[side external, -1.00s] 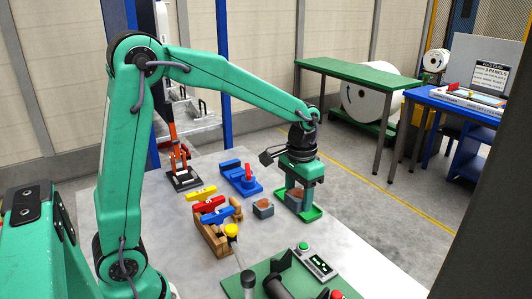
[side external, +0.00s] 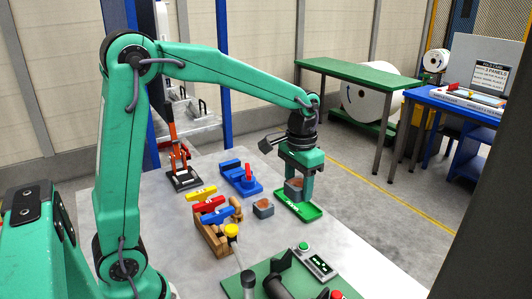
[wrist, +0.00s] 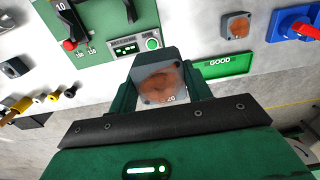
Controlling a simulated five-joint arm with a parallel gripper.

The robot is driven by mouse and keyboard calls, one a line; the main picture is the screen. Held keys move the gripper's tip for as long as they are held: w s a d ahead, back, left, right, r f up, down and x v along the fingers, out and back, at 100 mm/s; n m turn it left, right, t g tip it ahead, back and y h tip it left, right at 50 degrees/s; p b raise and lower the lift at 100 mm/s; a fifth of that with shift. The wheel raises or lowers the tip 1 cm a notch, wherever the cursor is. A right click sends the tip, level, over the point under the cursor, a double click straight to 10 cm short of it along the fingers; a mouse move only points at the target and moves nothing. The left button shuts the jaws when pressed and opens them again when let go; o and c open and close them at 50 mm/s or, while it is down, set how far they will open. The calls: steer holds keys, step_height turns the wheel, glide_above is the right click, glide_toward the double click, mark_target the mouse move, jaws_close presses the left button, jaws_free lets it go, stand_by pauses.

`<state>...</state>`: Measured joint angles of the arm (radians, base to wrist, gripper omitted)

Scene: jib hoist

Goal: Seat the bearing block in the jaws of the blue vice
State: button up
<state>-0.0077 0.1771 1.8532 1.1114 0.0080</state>
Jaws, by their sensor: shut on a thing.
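My gripper (side external: 297,186) is shut on a bearing block (wrist: 158,83), a grey block with a round brown face and small markings. It holds the block just above the green tray (side external: 312,211), which is marked GOOD in the wrist view (wrist: 225,66). The blue vice (side external: 238,179) with a red handle stands on the table, to the left of my gripper and farther back. It is partly in the wrist view at the top right (wrist: 290,22). Its jaw gap is too small to judge.
A second, similar block (side external: 263,209) stands on the table between the tray and a wooden rack (side external: 212,238) with yellow, red and blue pieces. An orange-handled clamp (side external: 180,165) stands at the back left. A box with a green button (side external: 317,262) is in front.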

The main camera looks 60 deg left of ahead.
steer(key=w+a, duration=0.4)
steer(key=a, duration=0.3)
glide_above(235, 160)
steer(key=s+d, duration=0.3)
steer(key=d, duration=0.2)
step_height(235, 160, down, 10)
steer(key=shift+w+r, duration=0.1)
steer(key=shift+w, duration=0.15)
steer(key=shift+d+f, duration=0.1)
steer(key=shift+f, duration=1.85)
steer(key=shift+f, duration=0.5)
